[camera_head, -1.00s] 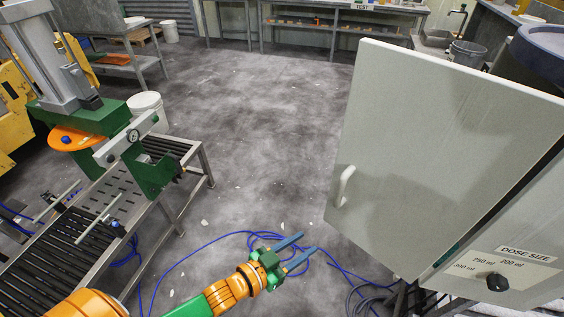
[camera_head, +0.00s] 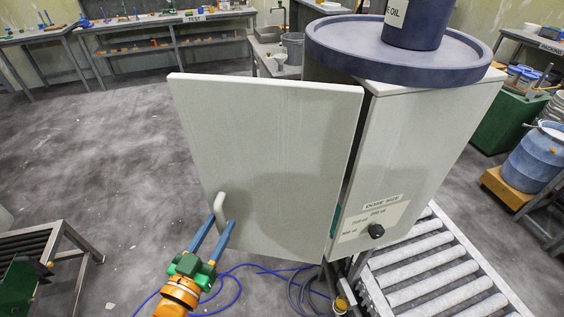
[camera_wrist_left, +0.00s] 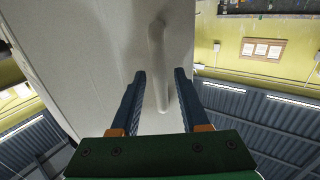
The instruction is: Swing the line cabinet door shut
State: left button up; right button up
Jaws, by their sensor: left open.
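The line cabinet (camera_head: 420,130) stands right of centre in the head view. Its light grey door (camera_head: 270,150) hangs open to the left, with a dark gap along the hinge side. A pale handle (camera_head: 219,208) sits near the door's lower left edge. My left gripper (camera_head: 219,230) is open, its two blue fingers pointing up at the handle. In the left wrist view the handle (camera_wrist_left: 160,75) shows between and beyond the open fingers (camera_wrist_left: 160,90). I cannot tell whether the fingers touch the handle or door. My right gripper is not in view.
A dose-size dial (camera_head: 376,231) is on the cabinet front. A blue drum lid with an oil can (camera_head: 412,22) sits on top. A roller conveyor (camera_head: 430,270) runs at lower right. Blue hoses (camera_head: 240,275) lie on the floor below the door.

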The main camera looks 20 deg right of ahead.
aim_at(226, 210)
pick_arm(q)
jog(key=shift+w+d, duration=0.2)
jog(key=shift+c, duration=0.9)
grip_shut()
jog(key=shift+a+b+x, duration=0.15)
jog(key=shift+b+x, duration=0.45)
jog(key=shift+x, duration=0.55)
jog(key=shift+a+b+x, duration=0.15)
jog(key=shift+b+x, duration=0.45)
jog(key=shift+x, duration=0.6)
jog(key=shift+w+d, duration=0.25)
jog(key=shift+w, duration=0.4)
jog(key=shift+w+d+b, duration=0.35)
jog(key=shift+w+b, duration=0.1)
jog(key=shift+b, duration=0.15)
jog(key=b+x, duration=0.1)
jog(key=x, duration=0.1)
jog(key=b+x, duration=0.1)
jog(key=x, duration=0.1)
jog(key=shift+w+d+r+b, duration=0.1)
jog(key=shift+d+b, duration=0.3)
jog(key=shift+d, duration=0.05)
